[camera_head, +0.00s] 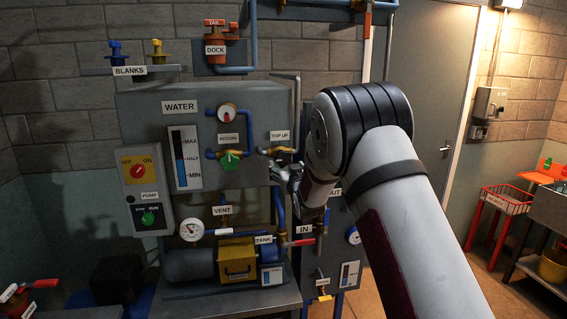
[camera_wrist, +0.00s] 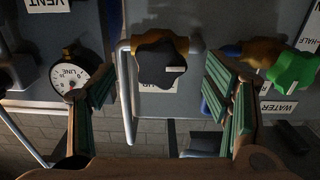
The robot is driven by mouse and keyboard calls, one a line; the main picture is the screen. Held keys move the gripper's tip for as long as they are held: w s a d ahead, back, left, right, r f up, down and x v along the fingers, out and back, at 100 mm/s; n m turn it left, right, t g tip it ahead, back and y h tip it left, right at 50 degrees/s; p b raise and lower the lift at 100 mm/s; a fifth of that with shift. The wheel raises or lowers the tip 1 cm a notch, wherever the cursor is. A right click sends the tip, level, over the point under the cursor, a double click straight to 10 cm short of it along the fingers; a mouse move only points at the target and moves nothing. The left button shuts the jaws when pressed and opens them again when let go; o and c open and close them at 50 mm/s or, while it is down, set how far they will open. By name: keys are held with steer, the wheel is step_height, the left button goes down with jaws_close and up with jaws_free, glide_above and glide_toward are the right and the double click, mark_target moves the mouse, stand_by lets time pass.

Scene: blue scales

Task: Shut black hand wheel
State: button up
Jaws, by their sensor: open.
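The black hand wheel (camera_wrist: 160,56) is in the upper middle of the wrist view, on a brass valve body (camera_wrist: 182,44) with a thin pale pipe beside it. A white label behind it is partly covered. My gripper (camera_wrist: 162,78) is open, with its green-padded fingers to the left and right of the wheel and a visible gap on each side. In the head view my gripper (camera_head: 292,178) is at the panel just below the brass TOP UP valve (camera_head: 278,151). The wheel cannot be made out there.
A green hand wheel (camera_wrist: 293,68) is close to the right finger; it also shows in the head view (camera_head: 230,160). A round gauge (camera_wrist: 70,76) is left of the left finger. The pump switch box (camera_head: 146,190) and yellow box (camera_head: 237,262) are on the left and below.

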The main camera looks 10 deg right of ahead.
mark_target(284, 162)
steer(key=shift+w, duration=3.05)
steer(key=c, duration=1.2)
